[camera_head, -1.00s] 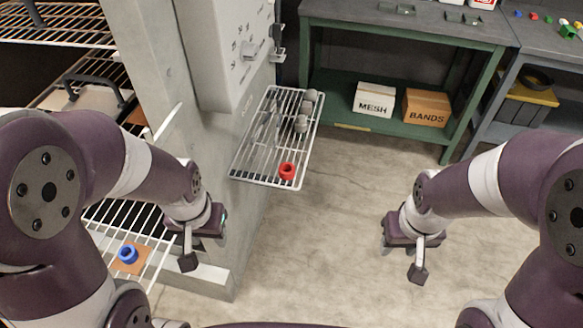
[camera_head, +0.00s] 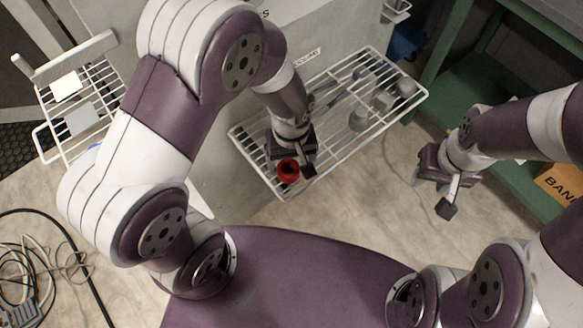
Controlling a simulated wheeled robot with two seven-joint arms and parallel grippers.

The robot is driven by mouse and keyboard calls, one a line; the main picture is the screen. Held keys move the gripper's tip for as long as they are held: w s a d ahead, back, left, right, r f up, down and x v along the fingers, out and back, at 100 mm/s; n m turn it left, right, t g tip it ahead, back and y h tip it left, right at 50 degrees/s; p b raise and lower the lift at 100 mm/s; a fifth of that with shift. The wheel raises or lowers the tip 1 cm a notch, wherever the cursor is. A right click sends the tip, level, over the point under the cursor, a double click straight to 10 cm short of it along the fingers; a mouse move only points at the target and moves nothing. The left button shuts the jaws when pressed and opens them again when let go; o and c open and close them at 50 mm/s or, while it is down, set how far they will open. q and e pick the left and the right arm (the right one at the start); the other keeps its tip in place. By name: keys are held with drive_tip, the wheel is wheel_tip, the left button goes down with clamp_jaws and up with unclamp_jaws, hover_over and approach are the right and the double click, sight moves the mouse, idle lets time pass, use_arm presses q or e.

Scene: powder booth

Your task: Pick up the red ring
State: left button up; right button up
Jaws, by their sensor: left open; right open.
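The red ring (camera_head: 288,171) lies on the near end of a white wire shelf (camera_head: 336,124) fixed to the grey booth wall. My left gripper (camera_head: 292,165) is right at the ring, over the near end of the shelf, with its jaws open. The ring shows beside and below the fingers; I cannot tell whether a finger touches it. My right gripper (camera_head: 437,194) is open and empty above the floor, to the right of the shelf.
Grey cylindrical parts (camera_head: 359,119) stand farther along the wire shelf. A green bench (camera_head: 470,92) and an orange box (camera_head: 562,184) are at right. Another wire rack (camera_head: 92,125) is at left. Cables (camera_head: 38,262) lie on the floor at lower left.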

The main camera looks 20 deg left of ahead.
sight(289, 167)
use_arm(q)
drive_tip(key=f, duration=0.3)
drive_tip(key=shift+s+a+f, duration=0.1)
drive_tip(key=shift+s+a, duration=0.05)
drive_tip(key=shift+a, duration=0.25)
drive_tip(key=shift+s+f, duration=0.15)
drive_tip(key=shift+f, duration=0.05)
drive_tip(key=shift+d, duration=0.15)
drive_tip(key=c, duration=1.1)
drive_tip(key=shift+w, duration=0.2)
